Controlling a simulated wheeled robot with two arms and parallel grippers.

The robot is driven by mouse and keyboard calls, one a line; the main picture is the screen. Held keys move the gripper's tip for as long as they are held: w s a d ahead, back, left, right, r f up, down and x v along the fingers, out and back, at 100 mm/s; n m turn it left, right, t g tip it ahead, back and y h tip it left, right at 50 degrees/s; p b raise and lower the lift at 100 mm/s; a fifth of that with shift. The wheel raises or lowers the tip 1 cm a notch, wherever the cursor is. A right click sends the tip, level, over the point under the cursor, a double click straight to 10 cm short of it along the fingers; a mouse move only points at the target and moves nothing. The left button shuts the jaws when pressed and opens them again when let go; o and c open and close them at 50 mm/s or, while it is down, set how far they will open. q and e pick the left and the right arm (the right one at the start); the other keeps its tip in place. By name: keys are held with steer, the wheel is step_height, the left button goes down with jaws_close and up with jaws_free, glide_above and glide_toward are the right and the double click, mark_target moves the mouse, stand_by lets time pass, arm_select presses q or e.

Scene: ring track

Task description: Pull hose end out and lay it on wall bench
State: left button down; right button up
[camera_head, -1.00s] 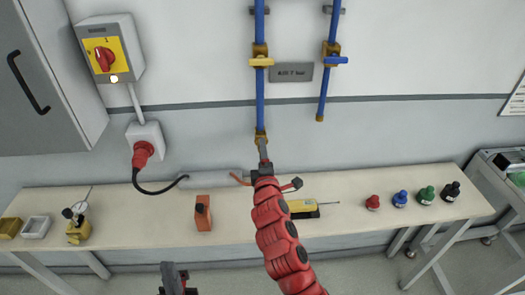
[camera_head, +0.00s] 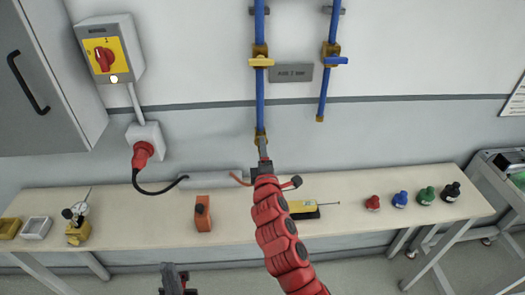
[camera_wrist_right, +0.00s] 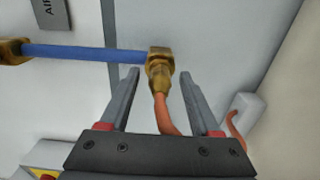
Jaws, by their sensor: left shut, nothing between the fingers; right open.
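The orange hose (camera_wrist_right: 166,115) hangs from a brass hose end (camera_wrist_right: 159,88), which sits in the brass coupling (camera_wrist_right: 160,60) at the foot of the blue pipe. In the head view, part of the orange hose (camera_head: 238,179) shows left of my right gripper (camera_head: 263,147), which covers the hose end. In the right wrist view, my right gripper (camera_wrist_right: 159,73) is open, with a finger on each side of the hose end and gaps between. The wall bench (camera_head: 150,208) runs below. My left gripper (camera_head: 174,280) is shut and empty, in front of the bench.
An orange block (camera_head: 203,215), a yellow tool (camera_head: 303,208) and several coloured knobs (camera_head: 400,199) stand on the bench. A grey box (camera_head: 212,181) lies at its back. Bench room is clear left of the orange block. A second blue pipe (camera_head: 325,90) hangs to the right.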

stand_by(0.4)
jaws_close()
stand_by(0.9)
steer(key=shift+s+f, duration=0.1)
stand_by(0.4)
steer(key=shift+s, duration=0.75)
steer(key=shift+s+d, duration=0.1)
steer(key=shift+s, duration=2.1)
steer(key=s+d+f, duration=1.3)
steer(key=s+f, duration=0.2)
steer(key=shift+s+f+h, duration=0.15)
steer(key=shift+f+h, duration=0.15)
